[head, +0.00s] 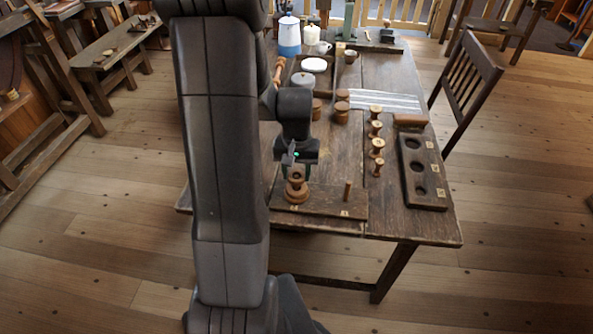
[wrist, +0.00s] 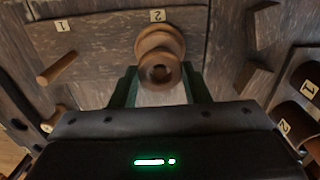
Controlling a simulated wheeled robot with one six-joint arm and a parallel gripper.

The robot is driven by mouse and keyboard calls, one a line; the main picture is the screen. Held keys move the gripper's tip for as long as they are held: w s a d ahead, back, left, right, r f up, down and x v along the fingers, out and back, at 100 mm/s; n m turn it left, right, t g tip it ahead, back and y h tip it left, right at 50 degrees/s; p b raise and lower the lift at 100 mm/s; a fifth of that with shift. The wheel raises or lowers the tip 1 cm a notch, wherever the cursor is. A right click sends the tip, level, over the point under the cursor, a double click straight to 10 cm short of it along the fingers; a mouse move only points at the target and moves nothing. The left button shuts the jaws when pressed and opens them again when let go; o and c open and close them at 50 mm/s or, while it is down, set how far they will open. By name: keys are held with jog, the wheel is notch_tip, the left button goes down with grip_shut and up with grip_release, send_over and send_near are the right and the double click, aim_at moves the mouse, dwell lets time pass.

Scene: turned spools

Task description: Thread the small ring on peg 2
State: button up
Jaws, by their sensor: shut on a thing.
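The small ring (wrist: 173,72), turned wood with a dark round hole, sits between the two green fingers of my gripper (wrist: 160,82). In the head view my gripper (head: 297,170) is shut on it, low over the left end of the peg board (head: 325,205). A wider wooden ring (wrist: 153,38) is at the place labelled 2, directly beneath the small ring; it also shows in the head view (head: 296,191). Peg 2 is mostly hidden by the rings, and I cannot tell whether the small ring is around it. Peg 1 (wrist: 56,68) is bare.
A dark tray with round holes (head: 424,196) lies at the right table edge. Several turned spools (head: 376,146) stand in a row beside it.

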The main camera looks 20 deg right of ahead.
jog(key=shift+f+b, duration=0.55)
jog(key=shift+f, duration=0.1)
dwell(0.5)
jog(key=o, duration=1.6)
notch_tip(320, 180, up, 10)
jog(key=p, duration=0.7)
